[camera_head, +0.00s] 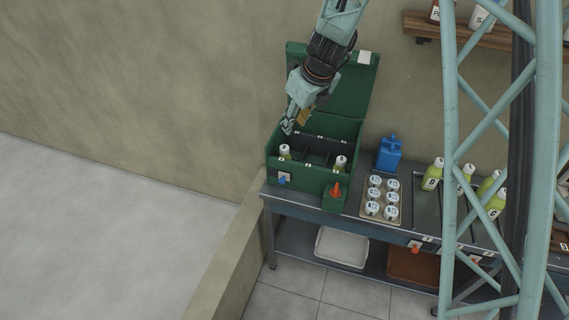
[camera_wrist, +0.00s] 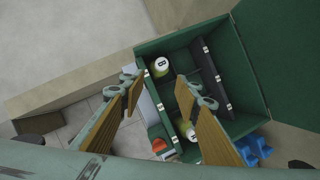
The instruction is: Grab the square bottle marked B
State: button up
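My gripper (camera_head: 290,121) hangs over the left part of an open green box (camera_head: 307,178) on the bench. In the wrist view its two fingers (camera_wrist: 163,86) are wide apart with nothing between their tips. The box holds two white-capped bottles, one in a left compartment (camera_head: 284,151) and one in a right compartment (camera_head: 340,163). The wrist view shows them from above as well, one at the top (camera_wrist: 160,66) and one lower (camera_wrist: 189,131), partly hidden by a finger. Several yellow-green labelled bottles (camera_head: 432,175) stand at the right. I cannot make out a letter B.
The raised green lid (camera_head: 348,92) stands behind the box. A blue jug (camera_head: 389,153) and a tray of white-lidded jars (camera_head: 393,213) are right of it. An orange-topped green block (camera_head: 335,197) sits at its front. A wooden shelf (camera_head: 480,37) hangs above.

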aim_at(284, 147)
jog(key=shift+w+a+f+m+p, duration=0.1)
jog(key=shift+w+a+f+m, duration=0.1)
jog(key=shift+w+f+m, duration=0.4)
jog(key=shift+w+a+f+m+p, duration=0.1)
jog(key=shift+w+a+f+m, duration=0.1)
jog(key=shift+f, duration=0.75)
jog(key=shift+w+a+f+m+p, duration=0.15)
jog(key=shift+w+f+m, duration=0.25)
jog(key=shift+f, duration=0.35)
jog(key=shift+f, duration=0.1)
jog(key=shift+b+x, duration=1.55)
jog(key=shift+x, duration=2.6)
jog(key=shift+f, duration=0.2)
jog(key=shift+b+x, duration=1.1)
jog(key=shift+x, duration=1.4)
jog(key=shift+d, duration=0.1)
jog(key=shift+c, duration=0.4)
grip_shut()
jog(key=shift+r, duration=0.2)
